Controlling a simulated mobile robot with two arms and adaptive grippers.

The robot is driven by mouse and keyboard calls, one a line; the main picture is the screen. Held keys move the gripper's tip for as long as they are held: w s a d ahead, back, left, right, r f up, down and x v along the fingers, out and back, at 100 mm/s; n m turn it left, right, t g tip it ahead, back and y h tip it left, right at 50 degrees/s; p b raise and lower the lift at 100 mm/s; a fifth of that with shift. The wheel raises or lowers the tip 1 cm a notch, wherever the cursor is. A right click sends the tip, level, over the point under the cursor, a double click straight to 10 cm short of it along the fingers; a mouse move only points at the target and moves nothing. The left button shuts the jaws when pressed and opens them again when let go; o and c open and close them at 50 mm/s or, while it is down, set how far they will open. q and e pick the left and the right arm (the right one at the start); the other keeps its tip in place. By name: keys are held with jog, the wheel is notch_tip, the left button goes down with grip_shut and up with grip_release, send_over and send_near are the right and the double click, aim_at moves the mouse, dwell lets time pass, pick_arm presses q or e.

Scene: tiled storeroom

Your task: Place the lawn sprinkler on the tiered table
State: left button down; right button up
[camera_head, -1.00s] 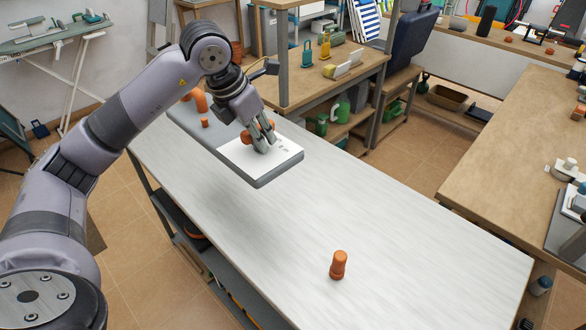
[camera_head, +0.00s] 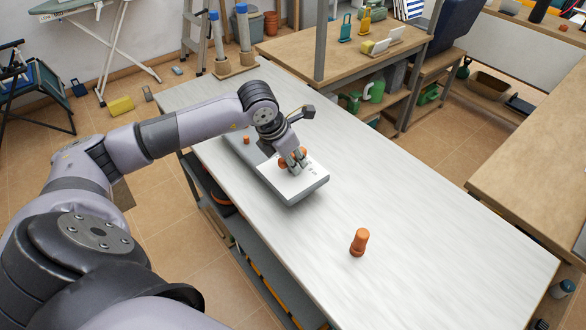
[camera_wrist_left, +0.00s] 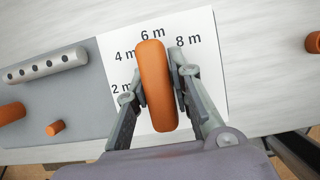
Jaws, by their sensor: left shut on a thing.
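The lawn sprinkler seems to be the flat grey body (camera_head: 311,189) with a white panel printed with metre marks, lying on the white table. In the left wrist view it shows its grey base (camera_wrist_left: 80,105), a holed grey bar (camera_wrist_left: 45,65) and an orange grip (camera_wrist_left: 155,85). My left gripper (camera_head: 297,162) is shut on this orange grip, with one finger on each side. My forearm hides part of the sprinkler in the head view. The tiered table appears to be the wooden one (camera_head: 290,44) with posts and a lower shelf, at the back. My right gripper is out of view.
A small orange peg-like piece (camera_head: 359,243) stands on the white table (camera_head: 430,250), with bare surface around it. A green watering can (camera_head: 374,92) is on the back table's lower shelf. Blue-topped posts (camera_head: 243,30) stand at the white table's far end. Another wooden table (camera_head: 540,140) is at right.

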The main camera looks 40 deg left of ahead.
pick_arm(q)
notch_tip(320, 180, down, 4)
jog(key=shift+r, duration=0.2)
jog(key=c, duration=1.4)
grip_release()
jog(key=shift+r, duration=0.1)
jog(key=v, duration=1.2)
jog(key=shift+b, duration=0.35)
